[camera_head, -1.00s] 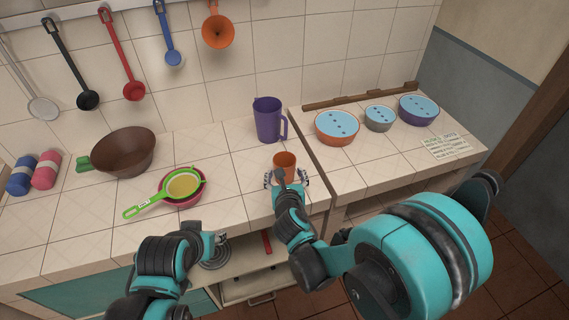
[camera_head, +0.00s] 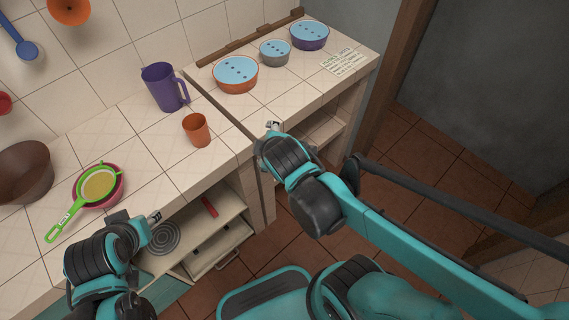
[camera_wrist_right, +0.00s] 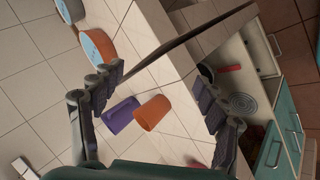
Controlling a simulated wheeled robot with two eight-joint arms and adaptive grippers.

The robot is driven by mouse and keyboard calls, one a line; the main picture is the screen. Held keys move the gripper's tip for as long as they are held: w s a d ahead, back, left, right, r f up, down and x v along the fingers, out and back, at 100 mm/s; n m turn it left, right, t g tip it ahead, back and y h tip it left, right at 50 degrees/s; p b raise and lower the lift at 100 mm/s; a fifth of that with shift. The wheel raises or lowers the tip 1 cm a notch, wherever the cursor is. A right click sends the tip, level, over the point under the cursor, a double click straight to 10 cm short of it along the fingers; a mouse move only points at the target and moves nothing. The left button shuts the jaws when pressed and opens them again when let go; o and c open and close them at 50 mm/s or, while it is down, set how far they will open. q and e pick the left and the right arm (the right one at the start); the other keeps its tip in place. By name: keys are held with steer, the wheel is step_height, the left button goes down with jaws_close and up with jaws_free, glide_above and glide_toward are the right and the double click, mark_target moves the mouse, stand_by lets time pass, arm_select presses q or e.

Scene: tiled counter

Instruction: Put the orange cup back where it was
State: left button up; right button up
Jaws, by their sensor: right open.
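The orange cup (camera_head: 197,130) stands upright on the tiled counter, in front of the purple pitcher (camera_head: 166,88). In the right wrist view the cup (camera_wrist_right: 152,112) shows beyond the open fingers, apart from them. My right gripper (camera_head: 272,127) is open and empty, to the right of the cup near the counter's front edge; its spread fingers (camera_wrist_right: 160,95) fill both sides of the wrist view. My left gripper (camera_head: 155,218) is at the lower left, below the counter's front edge; its fingertips are too small to tell open from shut.
At left are a green strainer (camera_head: 97,184) and a brown bowl (camera_head: 25,172).

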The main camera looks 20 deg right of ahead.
steer(key=s+d+m+g+y, duration=0.1)
steer(key=s+m, duration=0.7)
steer(key=m, duration=0.3)
steer(key=shift+d+g, duration=0.3)
steer(key=shift+g, duration=0.1)
